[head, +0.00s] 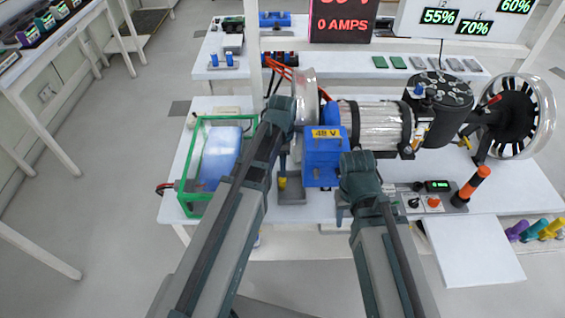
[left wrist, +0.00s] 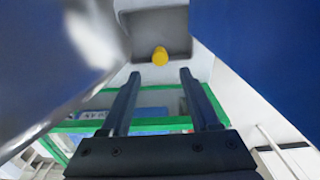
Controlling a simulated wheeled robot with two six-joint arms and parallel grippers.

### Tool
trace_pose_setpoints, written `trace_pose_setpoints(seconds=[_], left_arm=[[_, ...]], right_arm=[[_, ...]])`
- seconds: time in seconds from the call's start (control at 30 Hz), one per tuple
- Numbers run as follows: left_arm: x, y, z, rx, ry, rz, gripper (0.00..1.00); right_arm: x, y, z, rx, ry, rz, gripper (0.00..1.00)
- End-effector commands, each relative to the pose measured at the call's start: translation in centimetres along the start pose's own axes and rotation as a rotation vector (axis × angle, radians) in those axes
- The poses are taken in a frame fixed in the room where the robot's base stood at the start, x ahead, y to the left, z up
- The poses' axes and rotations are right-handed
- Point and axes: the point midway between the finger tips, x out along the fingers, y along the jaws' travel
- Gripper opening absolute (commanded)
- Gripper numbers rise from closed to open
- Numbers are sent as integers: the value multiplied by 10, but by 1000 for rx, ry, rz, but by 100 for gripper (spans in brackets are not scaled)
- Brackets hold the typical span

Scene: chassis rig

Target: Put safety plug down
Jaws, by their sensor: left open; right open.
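A yellow plug, likely the safety plug (head: 282,183), stands in a grey tray (head: 292,198) at the front edge of the table, beside the blue 48 V box (head: 322,160). In the left wrist view the yellow plug (left wrist: 160,56) lies just beyond my left fingertips, in the grey tray (left wrist: 180,20). My left gripper (left wrist: 160,74) is open, with nothing between its fingers, and apart from the plug. In the head view my left arm mostly hides that gripper. My right gripper (head: 342,208) is in front of the blue box; its fingers are mostly hidden.
A green-framed box (head: 187,160) stands left of the tray. A silver motor (head: 375,125), a black cylinder (head: 438,105) and a wheel (head: 530,115) fill the table behind and right. A control panel with an orange-and-black post (head: 472,187) is at right. The white side shelf (head: 475,255) is bare.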

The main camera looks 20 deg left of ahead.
Motion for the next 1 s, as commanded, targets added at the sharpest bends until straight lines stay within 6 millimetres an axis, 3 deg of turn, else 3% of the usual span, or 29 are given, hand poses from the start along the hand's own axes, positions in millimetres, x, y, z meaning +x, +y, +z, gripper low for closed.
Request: trace_pose_setpoints(seconds=[0.03, 0.2, 0.83, 1.0], left_arm=[[-16, 0, 0, 0, 0, 0, 62], [-32, 0, 0, 0, 0, 0, 62], [-34, 0, 0, 0, 0, 0, 62], [-56, 0, 0, 0, 0, 0, 62]], right_arm=[[-16, 2, 1, 0, 0, 0, 50], [-32, 3, 2, 0, 0, 0, 50], [-34, 3, 2, 0, 0, 0, 50], [-56, 5, 3, 0, 0, 0, 50]])
